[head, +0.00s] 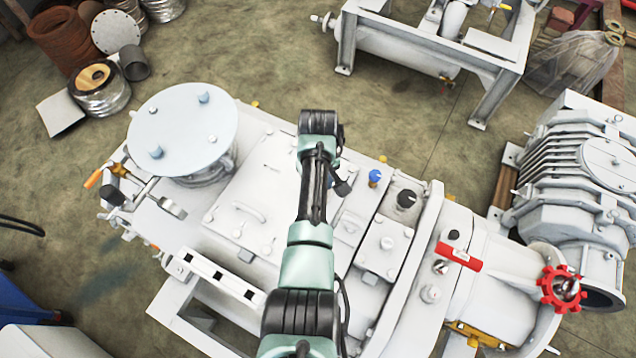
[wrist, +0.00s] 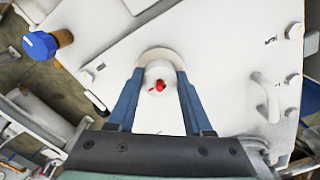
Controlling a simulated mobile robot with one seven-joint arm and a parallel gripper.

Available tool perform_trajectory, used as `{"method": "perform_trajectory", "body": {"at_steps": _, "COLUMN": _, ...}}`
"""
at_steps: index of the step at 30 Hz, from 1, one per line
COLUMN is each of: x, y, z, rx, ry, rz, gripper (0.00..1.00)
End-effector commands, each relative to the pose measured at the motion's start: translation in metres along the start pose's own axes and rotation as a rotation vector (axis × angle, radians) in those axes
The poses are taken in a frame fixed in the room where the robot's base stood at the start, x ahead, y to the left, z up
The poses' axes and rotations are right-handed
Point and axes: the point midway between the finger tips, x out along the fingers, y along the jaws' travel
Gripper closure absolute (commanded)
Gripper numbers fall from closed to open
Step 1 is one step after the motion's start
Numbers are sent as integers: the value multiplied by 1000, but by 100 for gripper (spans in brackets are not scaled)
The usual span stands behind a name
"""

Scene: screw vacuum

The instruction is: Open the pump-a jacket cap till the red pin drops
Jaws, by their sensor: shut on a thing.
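In the wrist view my gripper (wrist: 160,76) is shut on a round white cap (wrist: 150,82), with one blue finger on each side. A small red pin (wrist: 159,86) shows at the middle of the cap's top. I cannot tell from this angle how high the pin stands. The cap sits over a pale round collar (wrist: 157,53) on the white pump housing (wrist: 225,65). In the head view my arm reaches over the white pump (head: 255,195), and the cap and fingertips are hidden behind it.
A blue knob (head: 375,177) and a black knob (head: 407,199) stand right of my arm. A red handle (head: 458,257) and a red handwheel (head: 562,289) are farther right. A round flange lid (head: 182,127) rises at left. A grab handle (wrist: 268,98) is right of my gripper.

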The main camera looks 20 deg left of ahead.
Motion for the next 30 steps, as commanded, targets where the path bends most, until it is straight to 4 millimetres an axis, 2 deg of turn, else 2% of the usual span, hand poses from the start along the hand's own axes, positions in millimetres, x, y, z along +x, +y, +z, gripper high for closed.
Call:
{"method": "perform_trajectory", "body": {"at_steps": 17, "x": 2, "y": -1, "z": 1, "rx": -32, "ry": -3, "rz": -2, "gripper": 100}}
{"method": "perform_trajectory", "body": {"at_steps": 18, "x": 2, "y": -1, "z": 1, "rx": -32, "ry": -3, "rz": -2, "gripper": 44}}
{"method": "perform_trajectory", "body": {"at_steps": 22, "x": 2, "y": -1, "z": 1, "rx": -32, "ry": -2, "rz": -2, "gripper": 21}}
{"method": "perform_trajectory", "body": {"at_steps": 30, "x": 1, "y": 0, "z": 0, "rx": -31, "ry": -1, "rz": -1, "gripper": 19}}
